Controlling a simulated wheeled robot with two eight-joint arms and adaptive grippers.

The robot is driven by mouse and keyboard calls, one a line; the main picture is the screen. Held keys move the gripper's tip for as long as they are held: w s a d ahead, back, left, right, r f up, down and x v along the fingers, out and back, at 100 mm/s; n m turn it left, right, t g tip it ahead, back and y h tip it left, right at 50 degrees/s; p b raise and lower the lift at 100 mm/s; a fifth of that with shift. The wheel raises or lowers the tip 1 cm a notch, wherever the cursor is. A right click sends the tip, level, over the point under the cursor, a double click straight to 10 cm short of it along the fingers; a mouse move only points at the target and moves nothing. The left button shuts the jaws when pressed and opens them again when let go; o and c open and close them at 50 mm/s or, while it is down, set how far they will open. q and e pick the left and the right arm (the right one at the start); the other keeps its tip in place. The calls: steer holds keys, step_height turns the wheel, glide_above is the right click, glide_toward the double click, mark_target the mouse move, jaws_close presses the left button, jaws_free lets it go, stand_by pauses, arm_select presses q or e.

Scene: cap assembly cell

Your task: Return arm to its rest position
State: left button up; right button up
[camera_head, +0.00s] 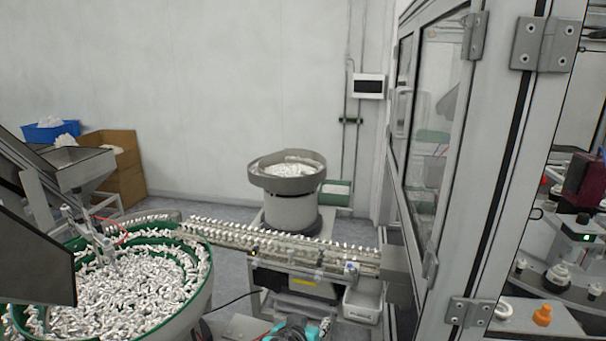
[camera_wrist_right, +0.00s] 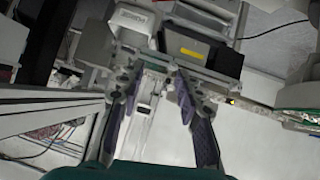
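My right gripper (camera_head: 300,331) shows only in part at the bottom edge of the head view, low in front of the conveyor. In the right wrist view the two fingers (camera_wrist_right: 157,76) with purple pads stand apart. Nothing is held between them. The conveyor's dark box with a yellow label and the floor show beyond the fingertips. My left gripper is in neither view.
A bowl feeder (camera_head: 185,312) full of white parts stands at left. A conveyor (camera_head: 270,243) runs from it to the glazed machine cabinet (camera_head: 490,190) at right. A white bin (camera_head: 362,303) hangs below the conveyor. A second round feeder (camera_head: 290,205) stands behind.

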steer(key=s+d+f+n+g+y, duration=0.1)
steer(key=s+d+f, duration=0.1)
steer(key=s+d, duration=0.3)
steer(key=s+d+f+g+y, duration=0.1)
steer(key=s+d+f, duration=0.2)
steer(key=s+d, duration=0.2)
steer(key=s+d+f+n+g+y+b, duration=0.1)
steer(key=s+d+f+y, duration=0.1)
steer(key=s+d, duration=0.3)
steer(key=shift+s+d+f+n, duration=0.3)
steer(key=shift+s+d+f, duration=0.1)
steer(key=shift+s, duration=0.55)
steer(key=shift+o, duration=0.6)
